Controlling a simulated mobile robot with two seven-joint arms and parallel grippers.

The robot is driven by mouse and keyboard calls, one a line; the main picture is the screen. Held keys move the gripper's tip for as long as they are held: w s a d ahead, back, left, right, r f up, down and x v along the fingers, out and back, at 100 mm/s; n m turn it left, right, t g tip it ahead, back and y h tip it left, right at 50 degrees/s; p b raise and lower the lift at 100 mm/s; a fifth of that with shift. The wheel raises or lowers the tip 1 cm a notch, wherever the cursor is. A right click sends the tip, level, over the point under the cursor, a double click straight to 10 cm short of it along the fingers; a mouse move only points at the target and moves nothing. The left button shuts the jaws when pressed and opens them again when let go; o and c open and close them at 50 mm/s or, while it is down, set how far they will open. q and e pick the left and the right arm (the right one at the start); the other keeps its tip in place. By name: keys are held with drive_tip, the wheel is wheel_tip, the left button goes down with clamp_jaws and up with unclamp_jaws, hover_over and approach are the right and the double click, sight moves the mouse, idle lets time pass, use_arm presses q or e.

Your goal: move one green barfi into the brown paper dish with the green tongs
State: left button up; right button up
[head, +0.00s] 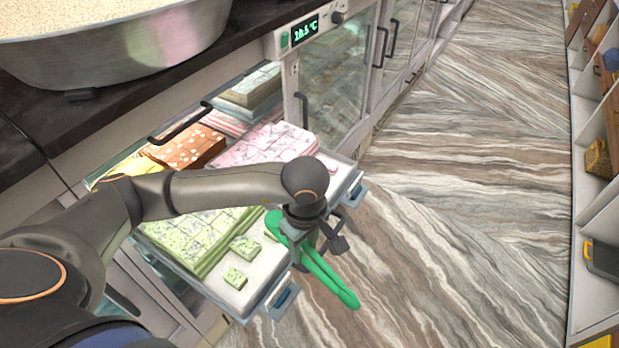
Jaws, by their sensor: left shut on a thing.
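My left gripper (312,240) is shut on the green tongs (330,280) above the front right corner of the pulled-out tray (258,290). One long green arm of the tongs points down to the right, past the tray's edge and over the floor. Green barfi (195,238) lie in a block at the front of the tray, partly hidden by my left arm. Loose green barfi pieces (235,278) sit apart on bare tray, left of the tongs. The brown paper dish does not show. My right gripper is not in view.
Pink-white sweets (268,146) and orange sweets (190,148) fill the rear of the tray. A large metal pan (120,55) stands on the dark counter (30,110). Glass-fronted cabinets (340,80) run along the back. The marbled floor (470,200) at right is clear, with shelves (598,180) beyond.

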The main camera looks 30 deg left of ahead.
use_arm(q)
drive_tip(key=n, duration=0.2)
drive_tip(key=w+r+n, duration=0.1)
drive_tip(key=n, duration=0.1)
drive_tip(key=n+y, duration=0.1)
drive_tip(key=n, duration=0.2)
drive_tip(key=shift+w+d+r+g, duration=0.15)
drive_tip(key=shift+w+r+g, duration=0.15)
drive_tip(key=shift+r, duration=0.1)
drive_tip(key=n, duration=0.2)
drive_tip(key=w+r+n+g, duration=0.1)
drive_tip(key=n, duration=0.1)
drive_tip(key=shift+r+y+b, duration=0.15)
drive_tip(key=shift+y+b, duration=0.15)
drive_tip(key=shift+b, duration=0.1)
drive_tip(key=n+g+h+b, duration=0.15)
drive_tip(key=n+h, duration=0.65)
drive_tip(key=n, duration=1.9)
approach(305, 243)
drive_tip(key=w+d+r, duration=0.2)
drive_tip(key=d+r, duration=0.1)
drive_tip(key=d, duration=0.1)
drive_tip(key=n+t, duration=0.1)
drive_tip(key=r+n+t+h, duration=0.1)
drive_tip(key=n, duration=0.1)
drive_tip(key=w+n+t, duration=0.1)
drive_tip(key=n, duration=0.1)
drive_tip(key=shift+a+r+t+b, duration=0.25)
drive_tip(key=shift+a+r+b, duration=0.1)
drive_tip(key=shift+a, duration=0.05)
